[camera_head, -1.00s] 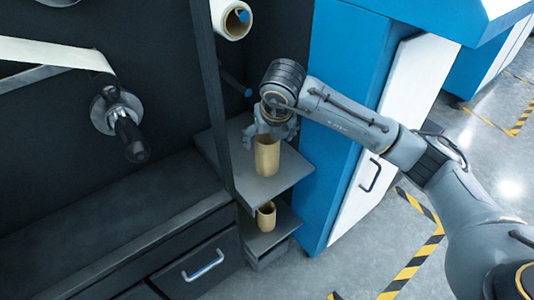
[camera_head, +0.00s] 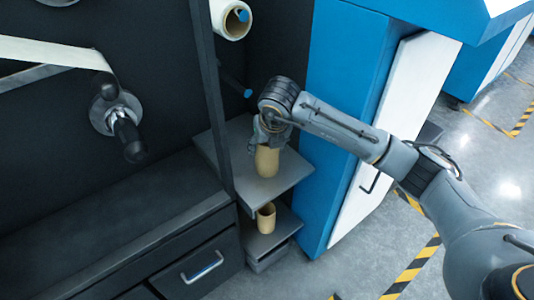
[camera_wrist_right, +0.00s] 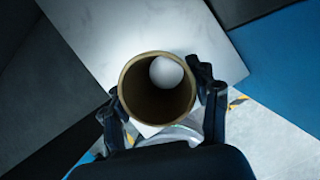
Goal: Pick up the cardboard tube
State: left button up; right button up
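The cardboard tube (camera_head: 267,162) stands upright on the upper grey shelf in the head view. In the right wrist view I look down into its open end, where the tube (camera_wrist_right: 157,88) shows a tan rim and a pale round spot inside. My right gripper (camera_head: 269,138) is at the tube's top, coming from above. In the right wrist view its two dark fingers lie against opposite sides of the tube, so it looks shut on it. The tube's base appears to rest on the shelf. My left gripper is not in view.
A second, shorter tube (camera_head: 266,218) stands on the lower shelf. The upper shelf (camera_head: 293,178) has bare room around the tube. A dark upright post (camera_head: 212,100) is close on the left and a blue cabinet (camera_head: 345,110) on the right. A film roll (camera_head: 229,18) hangs above.

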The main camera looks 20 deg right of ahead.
jog(key=shift+r, duration=0.1)
jog(key=shift+r, duration=0.25)
pick_arm(q)
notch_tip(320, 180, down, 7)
jog(key=p, duration=0.2)
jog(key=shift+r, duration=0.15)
pick_arm(e)
jog(key=s+r, duration=1.2)
jog(key=s, duration=0.2)
jog(key=shift+r, duration=0.15)
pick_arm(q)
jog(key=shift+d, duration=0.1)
pick_arm(e)
jog(key=shift+a, duration=0.1)
